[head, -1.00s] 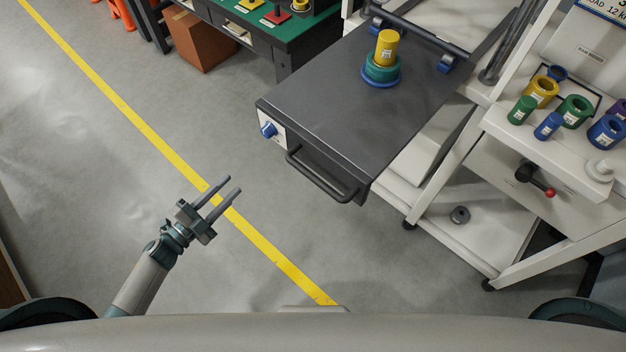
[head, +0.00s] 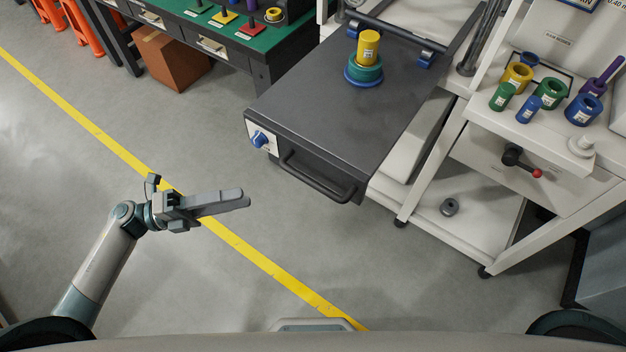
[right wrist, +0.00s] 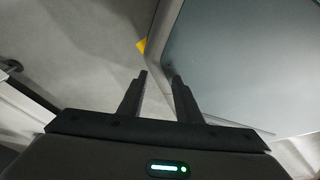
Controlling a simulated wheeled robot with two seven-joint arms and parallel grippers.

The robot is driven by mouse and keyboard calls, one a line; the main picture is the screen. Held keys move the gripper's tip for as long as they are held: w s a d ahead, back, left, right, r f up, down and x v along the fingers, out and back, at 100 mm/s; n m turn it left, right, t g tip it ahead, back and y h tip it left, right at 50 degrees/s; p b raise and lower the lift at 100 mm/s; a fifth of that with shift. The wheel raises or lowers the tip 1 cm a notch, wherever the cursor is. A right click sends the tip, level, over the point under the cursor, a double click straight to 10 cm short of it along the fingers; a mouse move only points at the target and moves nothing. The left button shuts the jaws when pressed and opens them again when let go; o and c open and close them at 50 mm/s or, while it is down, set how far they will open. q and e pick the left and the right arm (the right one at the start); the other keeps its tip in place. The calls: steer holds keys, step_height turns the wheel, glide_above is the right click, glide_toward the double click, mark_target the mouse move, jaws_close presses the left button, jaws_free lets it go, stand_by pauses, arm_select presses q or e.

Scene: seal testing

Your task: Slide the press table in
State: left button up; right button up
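The press table (head: 330,117) is a dark grey slab pulled out from the white press frame, with a bar handle (head: 316,178) on its front edge. A yellow cylinder (head: 369,48) stands in a teal and blue ring stack (head: 363,72) on it. My left gripper (head: 246,195) is empty, left of and below the handle, apart from it; its fingers point right and look open, seen nearly edge-on. My right gripper (right wrist: 157,72) shows only in the right wrist view, its fingers apart with nothing between them.
A blue knob (head: 259,138) sits on the table's front left corner. Coloured cups (head: 552,93) stand on the white shelf at right, above a red-tipped lever (head: 525,167). A green-topped bench (head: 240,35) and cardboard box (head: 172,60) are at the back. Floor before the table is clear.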

mark_target(313, 181)
arm_select(q)
steer(key=shift+d, duration=0.15)
arm_select(e)
steer(key=shift+s, duration=0.15)
